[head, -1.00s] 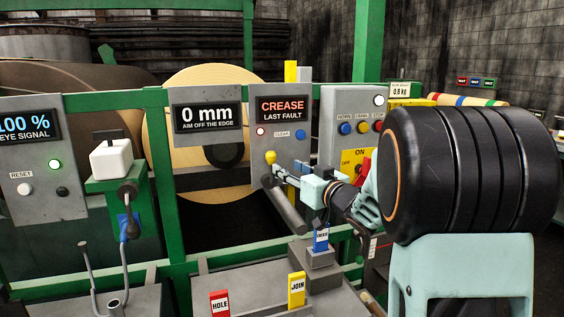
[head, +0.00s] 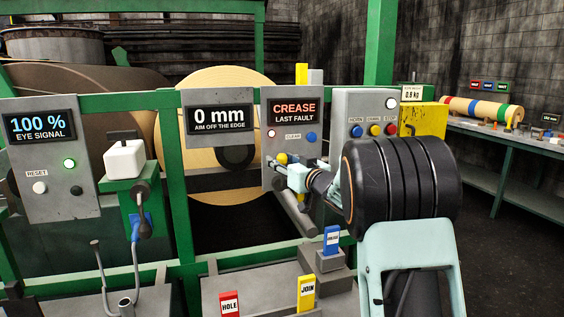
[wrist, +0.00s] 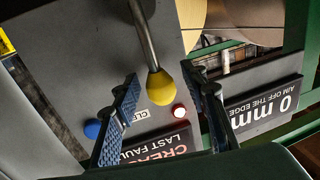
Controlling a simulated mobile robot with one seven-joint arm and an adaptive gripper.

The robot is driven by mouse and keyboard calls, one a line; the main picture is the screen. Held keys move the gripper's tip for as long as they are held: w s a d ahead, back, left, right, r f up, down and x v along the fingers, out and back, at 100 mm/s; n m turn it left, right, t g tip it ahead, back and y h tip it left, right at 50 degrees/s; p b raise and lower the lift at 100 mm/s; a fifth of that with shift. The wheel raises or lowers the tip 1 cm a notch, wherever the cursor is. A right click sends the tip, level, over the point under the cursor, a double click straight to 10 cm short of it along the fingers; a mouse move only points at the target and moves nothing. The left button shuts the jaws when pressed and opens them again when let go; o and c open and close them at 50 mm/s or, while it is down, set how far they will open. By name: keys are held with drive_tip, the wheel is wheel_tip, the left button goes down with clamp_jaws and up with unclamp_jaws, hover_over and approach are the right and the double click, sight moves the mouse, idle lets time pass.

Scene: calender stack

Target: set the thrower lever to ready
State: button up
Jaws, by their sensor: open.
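The thrower lever appears to be the rod with a yellow knob (head: 282,159) on the grey panel (head: 297,170) under the "CREASE LAST FAULT" display. My gripper (head: 286,166) is at this knob, reaching in from the right. In the wrist view, the scene is upside down and the lever's grey rod (wrist: 147,38) ends in the yellow knob (wrist: 160,88). My gripper (wrist: 163,82) is open there, with one blue ridged finger on each side of the knob and gaps between. No ready mark is legible, so I cannot tell the lever's setting.
A blue button (head: 311,137) and a lit lamp (head: 271,134) sit close to the knob. A grey roller (head: 299,216) lies below my gripper. A control box (head: 371,112) with several buttons stands right of the panel. A green rail (head: 240,266) runs in front.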

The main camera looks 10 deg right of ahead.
clamp_jaws()
drive_tip(key=shift+d, duration=0.1)
idle(0.4)
drive_tip(key=d+f+m+t+p, duration=0.2)
drive_tip(key=d+m, duration=0.4)
drive_tip(key=m, duration=0.4)
drive_tip(key=shift+w+d+f+m+h+p, duration=0.15)
drive_tip(key=shift+w+f+m+h+p, duration=0.3)
drive_tip(key=shift+f+p, duration=0.15)
unclamp_jaws()
